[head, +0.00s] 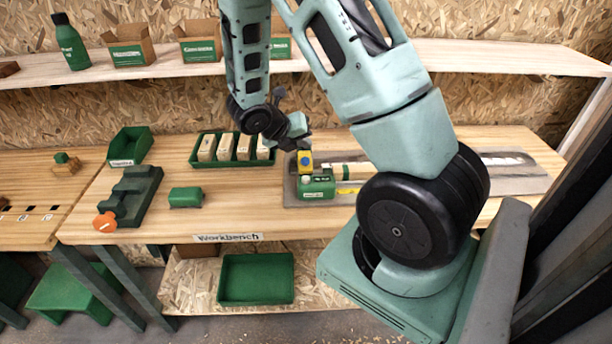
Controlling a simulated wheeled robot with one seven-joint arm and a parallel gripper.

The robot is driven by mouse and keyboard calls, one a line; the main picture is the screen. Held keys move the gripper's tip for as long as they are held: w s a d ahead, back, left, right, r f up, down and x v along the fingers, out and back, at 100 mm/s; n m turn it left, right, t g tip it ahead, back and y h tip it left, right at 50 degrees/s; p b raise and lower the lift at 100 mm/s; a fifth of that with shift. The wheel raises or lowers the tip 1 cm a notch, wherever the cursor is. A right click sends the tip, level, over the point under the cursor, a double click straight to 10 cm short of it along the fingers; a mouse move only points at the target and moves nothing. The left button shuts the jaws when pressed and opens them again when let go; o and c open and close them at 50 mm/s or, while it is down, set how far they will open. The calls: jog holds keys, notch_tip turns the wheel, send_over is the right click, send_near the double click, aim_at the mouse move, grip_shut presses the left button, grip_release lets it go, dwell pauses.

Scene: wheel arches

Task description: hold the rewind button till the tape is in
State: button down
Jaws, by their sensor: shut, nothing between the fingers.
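A green tape device (318,189) with small labels sits on a grey metal plate on the workbench. A yellow piece with a blue round face (305,161) shows at its back left; I cannot tell whether it is the rewind button. A small pale round part (305,181) shows on the device's top left. A thin yellow strip, likely the tape (377,190), lies to the right of the device, partly hidden by my arm. My gripper (299,147) is shut and empty, pointing down just above and behind the yellow piece. I cannot tell whether it touches it.
A green tray (193,163) with several pale blocks stands left of my gripper. A green clamp-like tool (131,196) and a small green block (185,197) lie further left. A shelf (165,70) with boxes runs behind. The front middle of the workbench (240,215) is clear.

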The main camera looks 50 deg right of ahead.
aim_at(303, 179)
notch_tip(303, 179, down, 9)
jog(key=b, duration=0.7)
jog(key=shift+r+b, duration=0.1)
jog(key=shift+b, duration=0.3)
jog(key=shift+a, duration=0.1)
dwell(1.5)
jog(key=shift+f+b, duration=0.3)
jog(key=shift+f, duration=0.1)
jog(key=shift+f+b, duration=0.35)
jog(key=shift+f, duration=0.15)
dwell(0.5)
dwell(0.4)
jog(key=shift+r+p, duration=0.95)
